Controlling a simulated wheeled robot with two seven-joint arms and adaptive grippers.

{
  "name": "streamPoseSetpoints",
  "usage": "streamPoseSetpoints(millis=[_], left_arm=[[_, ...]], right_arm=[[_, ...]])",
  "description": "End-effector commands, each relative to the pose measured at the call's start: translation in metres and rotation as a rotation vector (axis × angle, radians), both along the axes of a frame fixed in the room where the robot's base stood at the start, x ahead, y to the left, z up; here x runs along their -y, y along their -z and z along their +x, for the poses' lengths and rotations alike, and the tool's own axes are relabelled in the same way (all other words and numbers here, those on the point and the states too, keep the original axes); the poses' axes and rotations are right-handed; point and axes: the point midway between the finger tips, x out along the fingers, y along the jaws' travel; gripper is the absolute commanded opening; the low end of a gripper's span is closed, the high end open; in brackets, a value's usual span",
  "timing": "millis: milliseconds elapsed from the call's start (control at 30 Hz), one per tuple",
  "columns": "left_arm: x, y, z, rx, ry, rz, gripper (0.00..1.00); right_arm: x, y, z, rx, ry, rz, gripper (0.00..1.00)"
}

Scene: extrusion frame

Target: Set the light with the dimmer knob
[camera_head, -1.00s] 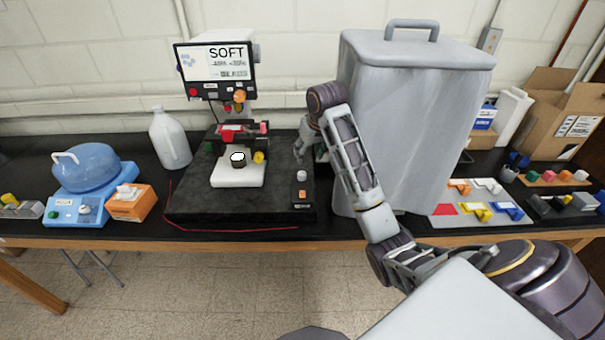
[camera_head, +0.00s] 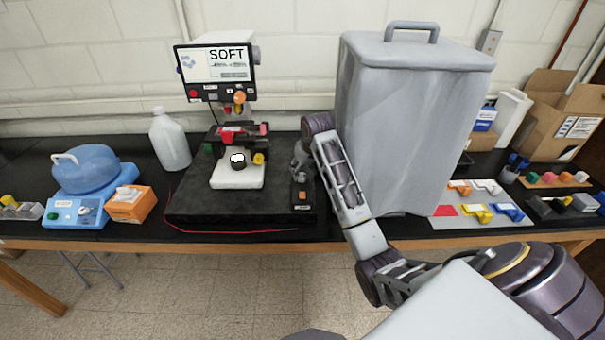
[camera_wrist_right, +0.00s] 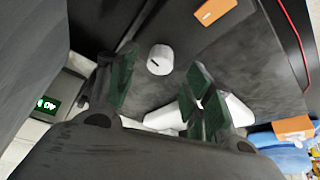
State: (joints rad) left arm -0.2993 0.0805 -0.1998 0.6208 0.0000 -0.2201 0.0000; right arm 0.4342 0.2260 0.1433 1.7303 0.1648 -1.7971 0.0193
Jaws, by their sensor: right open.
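The dimmer knob (camera_wrist_right: 160,60) is a pale, short cylinder on the dark base of the microscope-like instrument (camera_head: 237,175). In the head view the knob (camera_head: 301,177) sits just behind an orange button (camera_head: 303,195) on the base's right side. My right gripper (camera_head: 299,160) is over this right side, just behind the knob. In the right wrist view its green-padded fingers (camera_wrist_right: 162,88) are apart and empty, with the knob ahead of and between them, not touched. The instrument's screen (camera_head: 216,63) reads SOFT. My left gripper is out of view.
A large grey lidded bin (camera_head: 400,130) stands close to the right of my right forearm. A white jug (camera_head: 170,140) and a blue device (camera_head: 85,180) with an orange box (camera_head: 133,203) are at the left. A red cable (camera_head: 230,231) runs along the base's front edge.

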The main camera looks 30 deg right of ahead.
Motion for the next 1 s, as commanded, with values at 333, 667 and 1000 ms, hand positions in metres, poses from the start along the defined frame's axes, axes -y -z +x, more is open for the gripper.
streamPoseSetpoints(millis=[333, 667, 1000], left_arm=[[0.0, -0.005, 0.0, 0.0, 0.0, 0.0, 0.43], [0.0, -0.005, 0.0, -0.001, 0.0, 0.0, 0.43], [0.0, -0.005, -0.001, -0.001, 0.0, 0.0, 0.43]], right_arm=[[0.002, 0.029, 0.012, 0.0, 0.0, 0.0, 0.51], [0.002, 0.033, 0.013, 0.0, 0.0, 0.0, 0.51], [0.002, 0.033, 0.013, 0.0, 0.0, 0.0, 0.14]])
